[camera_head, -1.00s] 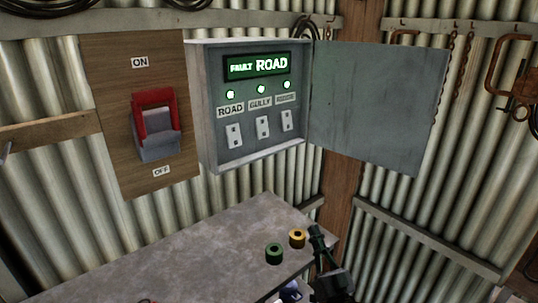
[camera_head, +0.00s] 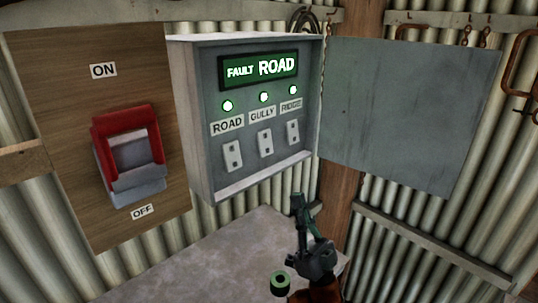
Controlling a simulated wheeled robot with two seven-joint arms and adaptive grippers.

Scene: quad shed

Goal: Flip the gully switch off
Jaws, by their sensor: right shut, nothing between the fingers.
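The gully switch (camera_head: 265,143) is the middle of three small white switches in the open grey box on the wall. The label GULLY (camera_head: 262,115) is above it, and a lit green lamp (camera_head: 264,97) is above the label. The road switch (camera_head: 232,154) is to its left and the ridge switch (camera_head: 293,132) to its right. The display (camera_head: 259,69) reads FAULT ROAD. My right gripper (camera_head: 298,204) is shut and empty, pointing up, below and to the right of the gully switch and apart from the box. My left gripper is not in view.
The box door (camera_head: 405,115) stands open to the right. A large red-handled switch (camera_head: 128,150) is on a wooden board at left, between ON and OFF labels. A bench (camera_head: 215,255) lies below, with a green roll (camera_head: 280,283) near my right gripper.

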